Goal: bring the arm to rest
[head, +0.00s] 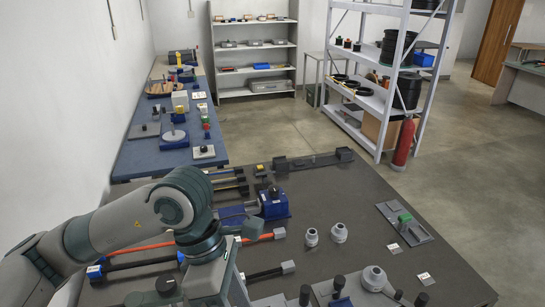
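My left arm comes in from the left, bends at the elbow, and its forearm runs down out of the bottom edge of the head view. Its gripper is not visible, so I cannot see whether it holds anything. My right arm and gripper are not in view. The dark grey table (350,198) lies in front of me. An orange cable sample (255,239) with a grey end lies on it, partly hidden behind my arm. A black cable sample (140,263) lies to the left, beneath my arm. Another black sample (262,273) lies right of the forearm.
A blue device (274,205) stands near the table's middle. Two grey fittings (339,232) and a plate with a green block (405,219) are to its right. A blue bench (140,155), shelving (391,85) and a fire extinguisher (403,143) stand beyond.

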